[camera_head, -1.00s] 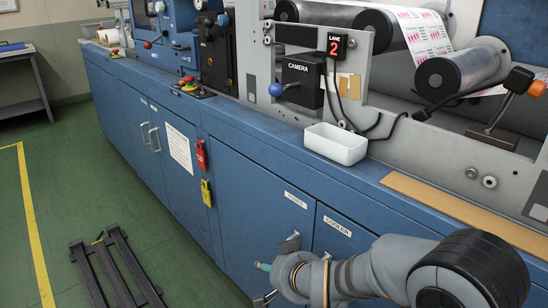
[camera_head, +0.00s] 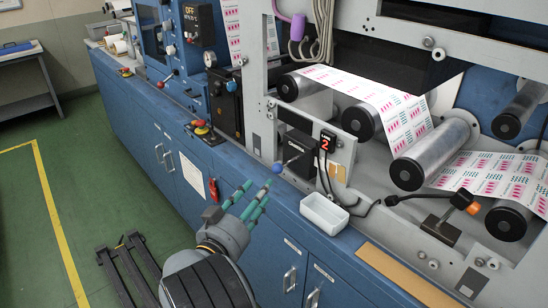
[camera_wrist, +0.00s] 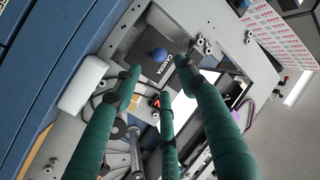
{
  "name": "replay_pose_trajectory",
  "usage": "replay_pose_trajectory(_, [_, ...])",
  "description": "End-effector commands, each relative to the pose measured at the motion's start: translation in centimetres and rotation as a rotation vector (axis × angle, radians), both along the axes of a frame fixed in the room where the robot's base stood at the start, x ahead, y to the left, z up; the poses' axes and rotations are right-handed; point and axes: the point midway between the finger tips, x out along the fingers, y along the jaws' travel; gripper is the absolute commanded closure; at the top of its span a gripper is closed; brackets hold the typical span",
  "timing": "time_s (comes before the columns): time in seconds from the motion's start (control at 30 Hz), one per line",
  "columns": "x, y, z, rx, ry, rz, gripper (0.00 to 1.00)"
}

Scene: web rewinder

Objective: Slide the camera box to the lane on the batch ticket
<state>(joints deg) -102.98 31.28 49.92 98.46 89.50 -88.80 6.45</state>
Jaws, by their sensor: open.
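The dark camera box (camera_head: 298,150) sits on the grey machine frame, with a blue ball knob (camera_head: 278,167) on its front. In the wrist view the box (camera_wrist: 145,68) and its knob (camera_wrist: 158,54) lie ahead of my fingers. The lane display (camera_head: 326,142) beside the box shows a red 2. My gripper (camera_head: 252,196) has green fingers, spread open and empty, in front of the counter edge, apart from the knob. A white sheet (camera_head: 191,173) hangs on the cabinet door; its print is too small to read, so I cannot tell whether it is the batch ticket.
A white tray (camera_head: 324,213) stands on the counter right of the box, near a black cable (camera_head: 365,207). Rollers (camera_head: 440,148) carry printed web behind. A red emergency button (camera_head: 200,124) is on the left. A dark pallet-like frame (camera_head: 128,265) lies on the floor.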

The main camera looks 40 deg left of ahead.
Motion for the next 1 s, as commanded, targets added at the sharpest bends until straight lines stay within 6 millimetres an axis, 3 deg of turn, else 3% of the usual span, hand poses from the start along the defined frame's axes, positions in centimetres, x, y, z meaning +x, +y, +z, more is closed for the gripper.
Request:
replay_pose_trajectory(0.5, [8.3,1.7,0.0,0.001,0.000,-0.002,0.59])
replay_pose_trajectory(0.7, [9.6,2.1,0.0,0.000,0.000,0.000,0.59])
replay_pose_trajectory(1.0, [9.8,2.1,-0.1,0.000,0.000,0.001,0.60])
